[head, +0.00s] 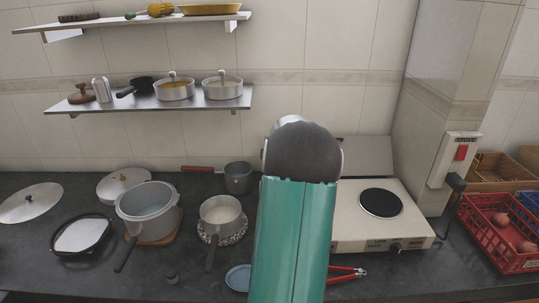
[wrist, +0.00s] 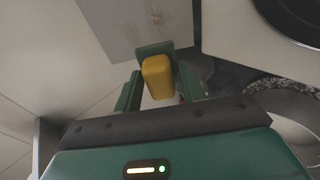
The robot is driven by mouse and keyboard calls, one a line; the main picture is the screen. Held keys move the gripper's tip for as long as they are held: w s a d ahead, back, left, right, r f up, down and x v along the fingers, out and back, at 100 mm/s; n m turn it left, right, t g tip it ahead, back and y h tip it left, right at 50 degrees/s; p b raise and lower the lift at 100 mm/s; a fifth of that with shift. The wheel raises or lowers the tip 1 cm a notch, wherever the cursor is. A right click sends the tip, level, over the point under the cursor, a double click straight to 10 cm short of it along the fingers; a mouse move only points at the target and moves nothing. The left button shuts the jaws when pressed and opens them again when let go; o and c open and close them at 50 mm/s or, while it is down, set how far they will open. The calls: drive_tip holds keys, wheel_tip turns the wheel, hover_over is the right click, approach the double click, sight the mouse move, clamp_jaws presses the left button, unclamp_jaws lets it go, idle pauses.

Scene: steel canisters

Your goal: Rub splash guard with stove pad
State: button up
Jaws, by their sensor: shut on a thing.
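The splash guard (head: 367,156) is a plain grey upright panel behind the white stove (head: 380,222). My own arm hides its left part in the head view. In the wrist view the guard (wrist: 120,28) fills the top middle, with a faint brownish smear on it. My gripper (wrist: 158,85) is shut on a yellow block, which looks like the stove pad (wrist: 157,78). The pad lies between the green fingers, close in front of the guard's lower edge. I cannot tell whether it touches the guard. My gripper is hidden behind my arm in the head view.
Pots (head: 149,208), a small saucepan (head: 220,215) and lids stand on the dark counter at left. Red-handled pliers (head: 345,275) lie before the stove. A red crate (head: 500,232) and a wall switch box (head: 455,160) are at right. Shelves (head: 150,101) hang at upper left.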

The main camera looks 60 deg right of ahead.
drive_tip(key=shift+w+a+r, duration=0.15)
drive_tip(key=shift+r, duration=0.05)
drive_tip(key=shift+d+f, duration=0.3)
drive_tip(key=shift+d, duration=0.05)
drive_tip(key=shift+w+d+f, duration=0.3)
drive_tip(key=shift+w+f, duration=0.1)
drive_tip(key=shift+f, duration=0.05)
drive_tip(key=shift+s+x, duration=0.1)
drive_tip(key=shift+x, duration=0.85)
drive_tip(key=shift+s+x, duration=0.15)
drive_tip(key=shift+x, duration=0.8)
drive_tip(key=shift+d+x, duration=0.2)
drive_tip(key=shift+x, duration=0.9)
drive_tip(key=shift+s+r, duration=0.1)
drive_tip(key=shift+s, duration=0.1)
